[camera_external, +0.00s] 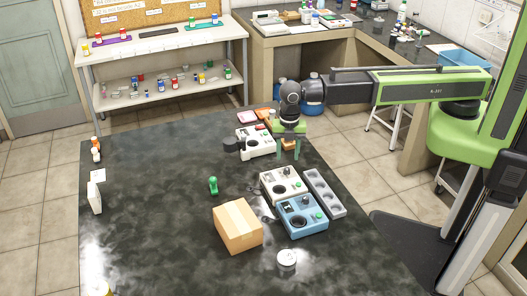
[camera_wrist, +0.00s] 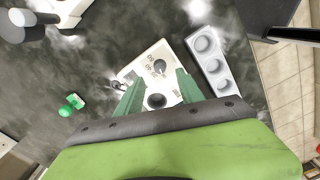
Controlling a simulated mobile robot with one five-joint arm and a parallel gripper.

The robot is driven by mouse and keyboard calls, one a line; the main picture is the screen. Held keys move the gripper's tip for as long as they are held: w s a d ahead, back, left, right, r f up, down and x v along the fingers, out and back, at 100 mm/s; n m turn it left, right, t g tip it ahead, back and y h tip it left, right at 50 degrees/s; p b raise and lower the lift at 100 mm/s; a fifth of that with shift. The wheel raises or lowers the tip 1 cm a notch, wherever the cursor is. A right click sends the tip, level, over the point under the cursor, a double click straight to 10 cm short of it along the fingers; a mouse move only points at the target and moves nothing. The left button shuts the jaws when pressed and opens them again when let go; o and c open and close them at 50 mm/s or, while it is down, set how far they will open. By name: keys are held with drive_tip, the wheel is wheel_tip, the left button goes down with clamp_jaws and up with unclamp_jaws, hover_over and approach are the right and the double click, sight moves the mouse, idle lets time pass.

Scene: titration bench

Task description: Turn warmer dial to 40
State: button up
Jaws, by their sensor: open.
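The white warmer (camera_external: 272,179) stands on the dark bench in the external view, with a dark dial (camera_external: 283,171) at its back and a dark round well at its front. In the wrist view the warmer (camera_wrist: 133,73) lies ahead of my gripper. Its dial (camera_wrist: 160,66) has printed numbers beside it, 40 and 50 among them; the pointer's setting is too small to read. My gripper (camera_external: 290,146) points down above the warmer, apart from it. Its green fingers (camera_wrist: 158,88) are spread with nothing between them. They hide part of the warmer's near side in the wrist view.
A grey tray with wells (camera_external: 324,193) stands right of the warmer. A blue device (camera_external: 292,222) stands in front of it, beside a cardboard box (camera_external: 237,227). Another white device (camera_external: 258,147) is behind. A green object (camera_external: 213,185) stands left, with clear bench around it.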

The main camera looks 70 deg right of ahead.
sight(287, 168)
wheel_tip(287, 168, down, 6)
drive_tip(key=b, duration=0.4)
drive_tip(key=shift+f+b, duration=0.1)
drive_tip(key=shift+b, duration=0.2)
clamp_jaws()
